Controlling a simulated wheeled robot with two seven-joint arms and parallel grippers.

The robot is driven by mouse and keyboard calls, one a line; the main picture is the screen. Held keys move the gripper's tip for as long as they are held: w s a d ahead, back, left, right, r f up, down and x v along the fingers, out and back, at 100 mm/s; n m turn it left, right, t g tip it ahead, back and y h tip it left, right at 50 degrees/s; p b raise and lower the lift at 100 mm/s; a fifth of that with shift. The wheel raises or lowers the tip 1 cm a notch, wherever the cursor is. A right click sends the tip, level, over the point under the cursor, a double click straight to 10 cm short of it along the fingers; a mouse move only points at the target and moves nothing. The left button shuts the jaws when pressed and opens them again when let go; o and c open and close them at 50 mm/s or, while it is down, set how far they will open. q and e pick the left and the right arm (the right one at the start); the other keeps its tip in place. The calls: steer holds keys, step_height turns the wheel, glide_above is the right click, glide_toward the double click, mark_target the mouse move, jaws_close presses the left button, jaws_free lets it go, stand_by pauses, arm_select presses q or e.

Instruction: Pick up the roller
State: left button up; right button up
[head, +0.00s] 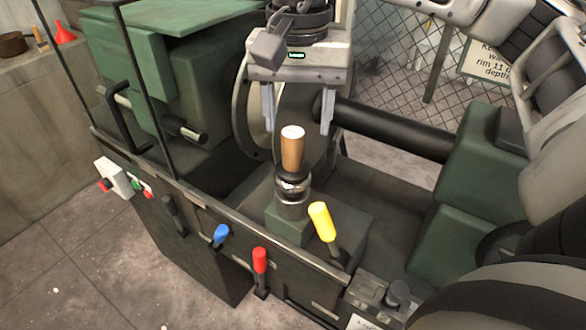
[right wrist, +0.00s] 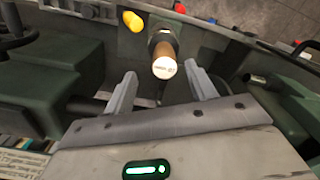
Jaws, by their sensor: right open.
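The roller stands upright near the middle of the head view, its wooden handle (head: 292,152) pointing up with a pale round end. Its dark and metallic lower part rests on a green block (head: 288,226) of the machine. In the right wrist view the roller (right wrist: 164,58) shows end-on, its pale tip lying between and a little beyond the fingers. My right gripper (head: 298,128) is open, its two fingers pointing down around the line of the handle's top; it also shows in the right wrist view (right wrist: 160,72). Nothing is held. My left gripper is not in view.
A yellow-handled lever (head: 321,221) stands close to the right of the roller. Blue (head: 221,235) and red (head: 260,261) levers are on the machine's front. A dark horizontal shaft (head: 392,129) and a large round disc (head: 262,110) lie behind. Green housings flank both sides.

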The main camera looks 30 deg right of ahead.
mark_target(293, 132)
steer(key=shift+w+a+f+p, duration=0.15)
steer(key=shift+f+p, duration=0.1)
steer(key=shift+f, duration=1.15)
steer(key=shift+a+f+p, duration=0.1)
steer(key=shift+f+p, duration=0.1)
steer(key=shift+f, duration=1.15)
jaws_close()
